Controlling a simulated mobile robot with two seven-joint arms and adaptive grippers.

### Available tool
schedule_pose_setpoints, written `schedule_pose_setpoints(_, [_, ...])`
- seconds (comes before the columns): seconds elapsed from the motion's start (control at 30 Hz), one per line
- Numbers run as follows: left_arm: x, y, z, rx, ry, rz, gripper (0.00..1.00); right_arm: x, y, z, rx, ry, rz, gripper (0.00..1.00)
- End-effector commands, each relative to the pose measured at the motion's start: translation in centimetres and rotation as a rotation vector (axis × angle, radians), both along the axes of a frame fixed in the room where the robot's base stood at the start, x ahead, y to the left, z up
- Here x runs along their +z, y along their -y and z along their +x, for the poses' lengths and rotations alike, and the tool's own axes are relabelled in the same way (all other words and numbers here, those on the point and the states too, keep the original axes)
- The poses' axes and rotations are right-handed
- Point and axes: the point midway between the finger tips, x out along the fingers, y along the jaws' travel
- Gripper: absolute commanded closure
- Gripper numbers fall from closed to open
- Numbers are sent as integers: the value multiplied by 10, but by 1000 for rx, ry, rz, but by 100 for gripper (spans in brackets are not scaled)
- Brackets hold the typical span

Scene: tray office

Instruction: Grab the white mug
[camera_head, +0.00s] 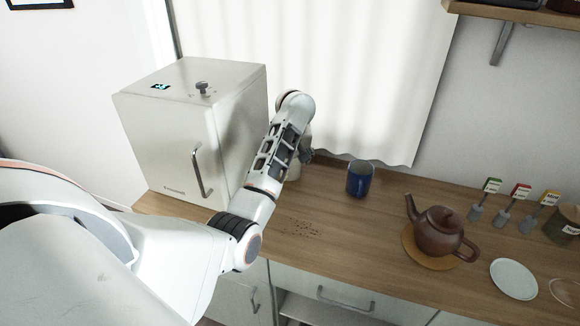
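My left arm reaches in from the left over the counter. Its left gripper (306,155) is mostly hidden behind its own wrist, with only a dark part showing, so I cannot tell whether it is open or shut. A pale, rounded thing (294,171), which may be the white mug, shows in a small part behind my forearm, close to the gripper. I cannot tell whether they touch. A dark blue mug (359,179) stands upright to the right of the gripper, apart from it. My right gripper is not in view.
A white box-shaped appliance (170,135) with a handle stands left of my arm. A brown teapot (436,232) sits on a round orange-brown mat (411,250). A white plate (513,278) and several colour-labelled scoops are farther right. Small dark crumbs lie on the wooden counter (345,235), whose middle is otherwise clear.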

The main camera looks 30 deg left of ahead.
Motion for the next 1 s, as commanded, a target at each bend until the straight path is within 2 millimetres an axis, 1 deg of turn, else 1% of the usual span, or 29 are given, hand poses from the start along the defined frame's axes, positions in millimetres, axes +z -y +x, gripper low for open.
schedule_pose_setpoints(0.03, [-6,-3,2,0,-2,2,31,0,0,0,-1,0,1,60])
schedule_pose_setpoints(0.17, [-15,-5,5,0,-1,1,31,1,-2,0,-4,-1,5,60])
schedule_pose_setpoints(0.4, [-16,-4,6,0,1,-1,31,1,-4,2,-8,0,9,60])
schedule_pose_setpoints(0.43, [-16,-4,6,0,1,-1,36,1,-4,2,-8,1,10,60])
schedule_pose_setpoints(0.47, [-16,-4,6,0,1,-1,44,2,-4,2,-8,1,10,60])
schedule_pose_setpoints(0.5, [-16,-4,6,0,1,-1,54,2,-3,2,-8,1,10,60])
schedule_pose_setpoints(0.57, [-16,-5,6,0,1,-1,70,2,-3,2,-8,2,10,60])
schedule_pose_setpoints(0.6, [-16,-5,6,0,1,-1,80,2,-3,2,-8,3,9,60])
schedule_pose_setpoints(0.63, [-16,-5,6,0,1,-1,82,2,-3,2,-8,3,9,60])
schedule_pose_setpoints(1.0, [-13,-6,7,0,3,0,82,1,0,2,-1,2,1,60])
